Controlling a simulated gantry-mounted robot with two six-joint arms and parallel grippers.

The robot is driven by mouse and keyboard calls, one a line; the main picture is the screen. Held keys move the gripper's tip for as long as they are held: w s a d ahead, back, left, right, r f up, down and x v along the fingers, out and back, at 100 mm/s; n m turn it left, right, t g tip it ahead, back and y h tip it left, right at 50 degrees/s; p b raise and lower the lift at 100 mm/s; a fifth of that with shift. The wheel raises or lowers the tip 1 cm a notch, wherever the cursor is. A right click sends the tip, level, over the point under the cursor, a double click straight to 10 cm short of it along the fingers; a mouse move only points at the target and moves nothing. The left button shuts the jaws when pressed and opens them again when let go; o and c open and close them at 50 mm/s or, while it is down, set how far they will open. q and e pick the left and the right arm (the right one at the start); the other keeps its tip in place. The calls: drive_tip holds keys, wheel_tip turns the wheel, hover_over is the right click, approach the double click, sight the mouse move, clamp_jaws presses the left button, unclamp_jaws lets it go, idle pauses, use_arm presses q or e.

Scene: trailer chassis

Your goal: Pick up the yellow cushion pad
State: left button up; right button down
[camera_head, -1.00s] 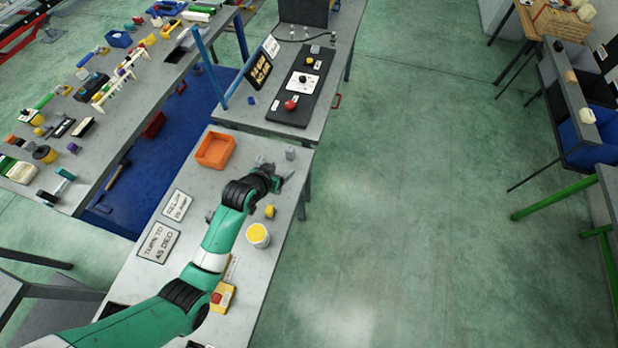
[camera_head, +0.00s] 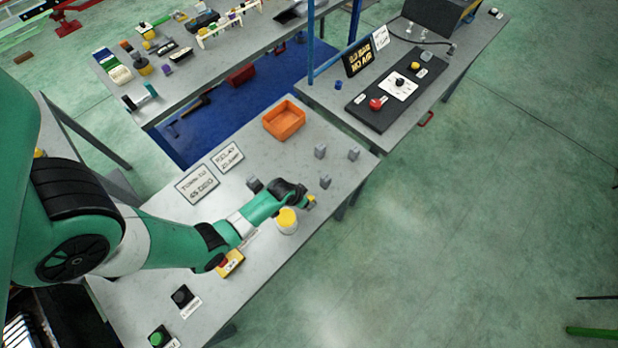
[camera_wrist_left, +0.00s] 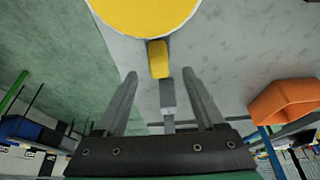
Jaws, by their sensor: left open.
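The yellow cushion pad (camera_head: 311,199) is a small yellow block on the grey bench, partly hidden by my arm in the head view. In the wrist view the pad (camera_wrist_left: 158,60) lies just beyond my fingertips, roughly in line with the gap between them. My left gripper (camera_wrist_left: 160,74) is open, its two grey fingers apart with nothing held between them. In the head view the left gripper (camera_head: 303,196) is over the bench right beside the pad; its fingers are hard to make out. My right gripper is not in view.
A white tub with a yellow top (camera_head: 287,220) stands close to the pad. Several small grey blocks (camera_head: 325,181) stand on the bench nearby. An orange bin (camera_head: 284,119) sits farther back. A yellow switch box (camera_head: 231,263) is nearer me. Open floor lies right of the bench.

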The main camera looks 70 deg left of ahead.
use_arm(q)
drive_tip(key=shift+w+f, duration=0.15)
drive_tip(key=shift+f, duration=0.35)
drive_tip(key=shift+a+r, duration=0.1)
drive_tip(key=b+x, duration=0.3)
drive_tip(key=x, duration=0.1)
drive_tip(key=shift+f+b, duration=0.3)
drive_tip(key=shift+b, duration=0.05)
drive_tip(key=shift+w+f, duration=0.1)
drive_tip(key=shift+f, duration=0.2)
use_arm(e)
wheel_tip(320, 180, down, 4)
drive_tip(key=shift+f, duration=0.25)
use_arm(q)
drive_tip(key=shift+c, duration=0.2)
clamp_jaws()
